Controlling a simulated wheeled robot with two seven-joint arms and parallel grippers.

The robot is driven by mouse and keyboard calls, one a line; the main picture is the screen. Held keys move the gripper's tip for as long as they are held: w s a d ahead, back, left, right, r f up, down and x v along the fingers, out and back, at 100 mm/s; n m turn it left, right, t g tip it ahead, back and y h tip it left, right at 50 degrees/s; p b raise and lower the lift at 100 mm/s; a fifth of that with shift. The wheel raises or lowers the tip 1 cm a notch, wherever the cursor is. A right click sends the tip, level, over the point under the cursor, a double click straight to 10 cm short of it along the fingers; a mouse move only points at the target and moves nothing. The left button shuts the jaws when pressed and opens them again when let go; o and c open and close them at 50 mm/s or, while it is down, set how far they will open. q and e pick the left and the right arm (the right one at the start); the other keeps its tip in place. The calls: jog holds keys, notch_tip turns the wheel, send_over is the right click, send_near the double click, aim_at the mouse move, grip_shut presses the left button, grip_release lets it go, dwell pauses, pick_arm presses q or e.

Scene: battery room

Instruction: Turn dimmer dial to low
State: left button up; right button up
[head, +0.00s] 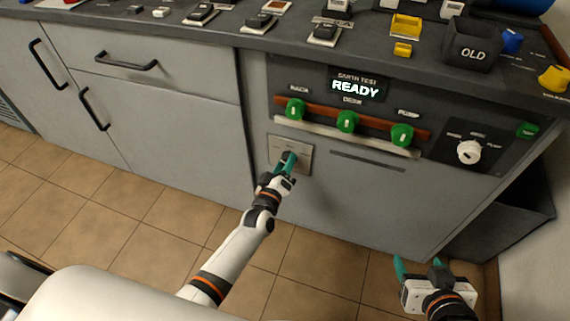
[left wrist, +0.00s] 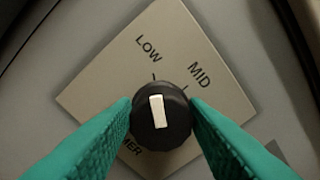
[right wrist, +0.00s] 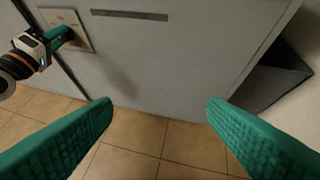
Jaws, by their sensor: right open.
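The dimmer dial (left wrist: 162,130) is a round black knob with a white pointer bar, on a beige plate (left wrist: 100,90) marked LOW and MID. The bar points up in the left wrist view, roughly in line with the tick below LOW. My left gripper (left wrist: 161,102) has its teal fingers on either side of the dial, closed against it. In the head view, the left gripper (head: 289,157) covers the dial on its plate (head: 304,160). My right gripper (head: 418,262) is open and empty, low at the right; its spread fingers also show in the right wrist view (right wrist: 160,105).
Above the plate, three green handles (head: 347,121) sit along a red and a light rail below a READY display (head: 357,88). A white rotary knob (head: 468,152) is at the right. A dark OLD bin (head: 472,46) stands on the counter. The tiled floor (head: 170,210) is clear.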

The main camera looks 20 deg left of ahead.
pick_arm(q)
jog(key=o, duration=0.3)
jog(key=shift+o, duration=0.2)
jog(key=shift+s, duration=0.1)
jog(key=s+p, duration=0.3)
jog(key=s, duration=0.9)
jog(key=shift+a+f, duration=0.15)
jog(key=shift+a, duration=0.1)
pick_arm(e)
jog(key=s+d+f+g+h, duration=0.1)
jog(key=s+d+f+g, duration=0.2)
jog(key=s+g, duration=0.3)
jog(key=s, duration=0.4)
jog(key=shift+d+f+g+h, duration=0.15)
jog(key=shift+f+g+h, duration=0.15)
jog(key=shift+f+g, duration=0.1)
pick_arm(q)
jog(key=shift+w, duration=0.1)
pick_arm(e)
jog(key=shift+s, duration=0.1)
